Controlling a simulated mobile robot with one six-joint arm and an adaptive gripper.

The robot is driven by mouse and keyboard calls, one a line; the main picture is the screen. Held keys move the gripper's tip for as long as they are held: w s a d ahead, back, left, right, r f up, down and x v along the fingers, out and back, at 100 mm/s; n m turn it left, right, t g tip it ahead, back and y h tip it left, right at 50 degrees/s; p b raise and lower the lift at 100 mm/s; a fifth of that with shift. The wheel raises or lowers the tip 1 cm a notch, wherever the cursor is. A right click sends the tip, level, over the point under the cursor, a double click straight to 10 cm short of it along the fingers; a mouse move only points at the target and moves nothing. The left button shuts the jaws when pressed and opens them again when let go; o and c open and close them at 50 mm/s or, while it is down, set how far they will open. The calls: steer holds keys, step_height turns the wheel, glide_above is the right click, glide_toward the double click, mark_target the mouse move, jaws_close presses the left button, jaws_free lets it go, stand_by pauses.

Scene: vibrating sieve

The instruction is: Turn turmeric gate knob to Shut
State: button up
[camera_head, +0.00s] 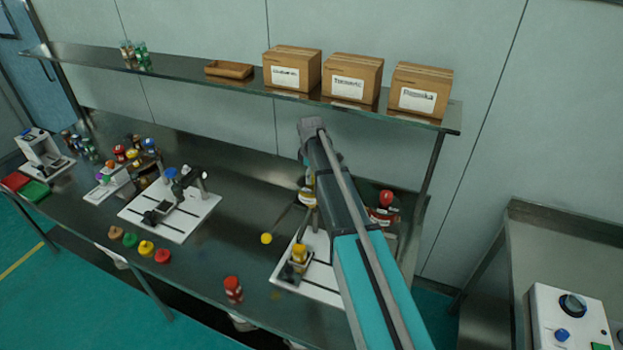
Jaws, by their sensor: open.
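My arm reaches in from the bottom right over the table. What looks like my gripper (287,228) hangs below its end, partly hidden by my arm, with thin dark fingers apart and nothing visible between them. A small yellow round part (266,238) shows just left of the fingers; I cannot tell whether it is the turmeric gate knob. A yellow-topped jar (299,254) stands in a holder on a white base plate (318,283), below the gripper in the picture. A yellow and white part (307,198) shows beside my arm. No Shut marking is legible.
A shelf (190,78) above the table carries three labelled cartons, one a turmeric carton (349,79). A red-capped jar (233,289) stands at the front edge. Another white-based device (170,212) stands left. A control box (566,318) is at right. The table's middle is clear.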

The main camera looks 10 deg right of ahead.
steer(key=shift+f, duration=0.15)
steer(key=c, duration=1.1)
steer(key=shift+c, duration=0.2)
steer(key=shift+m, duration=0.4)
steer(key=m, duration=0.3)
steer(key=shift+m, duration=0.3)
steer(key=m, duration=1.3)
steer(key=shift+g, duration=0.3)
steer(key=shift+m, duration=0.4)
